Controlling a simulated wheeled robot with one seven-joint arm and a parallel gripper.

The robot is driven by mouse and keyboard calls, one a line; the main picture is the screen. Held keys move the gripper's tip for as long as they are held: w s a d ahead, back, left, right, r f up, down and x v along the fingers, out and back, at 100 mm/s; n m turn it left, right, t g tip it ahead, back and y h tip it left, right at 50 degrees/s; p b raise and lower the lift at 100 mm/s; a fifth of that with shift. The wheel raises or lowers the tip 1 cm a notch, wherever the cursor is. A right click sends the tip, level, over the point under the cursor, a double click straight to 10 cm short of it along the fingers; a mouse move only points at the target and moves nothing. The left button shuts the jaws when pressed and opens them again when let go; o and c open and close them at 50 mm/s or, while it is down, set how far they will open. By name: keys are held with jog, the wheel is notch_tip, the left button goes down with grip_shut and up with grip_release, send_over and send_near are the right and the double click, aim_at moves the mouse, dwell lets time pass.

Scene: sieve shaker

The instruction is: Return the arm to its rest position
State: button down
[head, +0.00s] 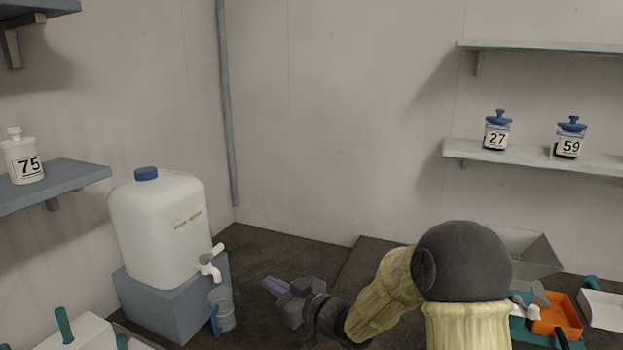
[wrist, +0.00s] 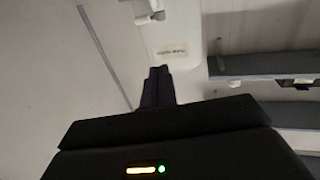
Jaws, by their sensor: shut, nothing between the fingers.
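My gripper (head: 275,286) is in the lower middle of the head view, at the end of my yellow-sleeved arm. It points left toward the water container's tap and holds nothing. In the wrist view its dark fingers (wrist: 158,85) are together, with the white container and its tap seen beyond them. The gripper is apart from the clear jug (head: 222,311) below the tap.
A white water container (head: 158,235) with a blue cap stands on a grey block (head: 170,305) at left. Shelves hold jars 75 (head: 24,160), 27 (head: 497,133) and 59 (head: 570,140). An orange tray (head: 556,318) and a grey hopper (head: 528,252) lie right of my arm.

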jog(key=s+d+f+m+h+b, duration=0.1)
jog(key=s+d+f+m+h, duration=0.1)
jog(key=d+f+h, duration=0.2)
jog(key=s+d+f+m+g+h+b, duration=0.1)
jog(key=s+d+f+m+h+b, duration=0.1)
jog(key=d+f+h, duration=0.2)
jog(key=s+d+f+m+h+b, duration=0.2)
jog(key=d+f+h, duration=0.2)
jog(key=d, duration=0.5)
jog(key=shift+s+f+g, duration=0.15)
jog(key=shift+f+g, duration=0.25)
jog(key=shift+f, duration=0.25)
jog(key=s+d+f+m+g+h+b, duration=0.1)
jog(key=s+d+f+m+g+b, duration=0.15)
jog(key=s, duration=0.55)
jog(key=s+d+f+m+g+h+b, duration=0.15)
jog(key=s+d+f+g, duration=0.25)
jog(key=s, duration=0.4)
jog(key=w+p+v, duration=0.2)
jog(key=p+v, duration=0.7)
jog(key=w+r+p+v, duration=0.1)
jog(key=w+p+v, duration=0.1)
jog(key=p+v, duration=0.7)
jog(key=shift+s+d+r+m+p, duration=0.25)
jog(key=shift+s+r+m+p, duration=0.05)
jog(key=shift+p, duration=0.3)
jog(key=shift+w, duration=0.1)
